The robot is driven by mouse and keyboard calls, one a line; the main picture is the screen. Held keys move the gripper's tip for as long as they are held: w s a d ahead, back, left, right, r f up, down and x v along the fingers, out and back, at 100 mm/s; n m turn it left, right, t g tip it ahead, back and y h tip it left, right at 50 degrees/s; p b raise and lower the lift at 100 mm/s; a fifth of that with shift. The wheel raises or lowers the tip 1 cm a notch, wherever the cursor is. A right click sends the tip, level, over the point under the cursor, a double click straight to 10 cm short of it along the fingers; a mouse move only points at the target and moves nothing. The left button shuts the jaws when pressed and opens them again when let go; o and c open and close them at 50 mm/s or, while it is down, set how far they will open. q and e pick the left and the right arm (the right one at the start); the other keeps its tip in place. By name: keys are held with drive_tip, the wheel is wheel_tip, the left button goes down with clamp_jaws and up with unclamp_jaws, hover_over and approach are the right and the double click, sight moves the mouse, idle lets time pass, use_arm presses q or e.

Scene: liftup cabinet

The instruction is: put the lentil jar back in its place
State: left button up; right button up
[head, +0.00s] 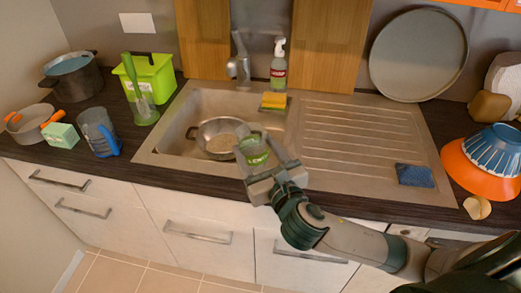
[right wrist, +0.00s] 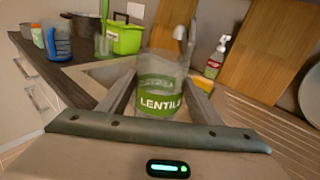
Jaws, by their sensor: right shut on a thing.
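The lentil jar (head: 254,150) is a clear jar with a green label. In the right wrist view the jar (right wrist: 160,88) shows the word "LENTIL" on its label. My right gripper (head: 262,158) is shut on it and holds it over the front right part of the sink. The jar's fingers also show on both sides of it in the right wrist view (right wrist: 158,100). A pot (head: 205,137) with pale contents, which may be lentils, stands in the sink just left of the jar. No empty place for the jar can be made out. My left gripper is not in view.
A faucet (head: 239,62), a spray bottle (head: 278,66) and a sponge (head: 274,101) stand behind the sink. A blue jug (head: 98,131) and a green bin (head: 152,77) are at left. An orange bowl (head: 476,172) is at right. The drainboard (head: 350,135) is mostly clear.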

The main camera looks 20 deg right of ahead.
drive_tip(key=shift+d+r+h, duration=0.3)
drive_tip(key=shift+r, duration=0.1)
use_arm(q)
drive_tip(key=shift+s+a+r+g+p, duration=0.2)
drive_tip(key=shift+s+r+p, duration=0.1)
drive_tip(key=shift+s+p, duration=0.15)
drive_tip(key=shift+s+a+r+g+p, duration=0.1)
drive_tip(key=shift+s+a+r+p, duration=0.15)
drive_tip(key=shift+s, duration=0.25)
use_arm(e)
drive_tip(key=s+d+r+m+g+h, duration=0.1)
drive_tip(key=s+d+m+h, duration=0.4)
drive_tip(key=d, duration=0.6)
drive_tip(key=s+d+r+m+g+h, duration=0.2)
drive_tip(key=d+h, duration=0.5)
drive_tip(key=d, duration=0.4)
drive_tip(key=s+m+g, duration=0.1)
drive_tip(key=s+m, duration=0.1)
drive_tip(key=s, duration=0.1)
drive_tip(key=shift+m, duration=0.4)
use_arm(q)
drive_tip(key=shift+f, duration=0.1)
use_arm(e)
drive_tip(key=shift+w, duration=0.1)
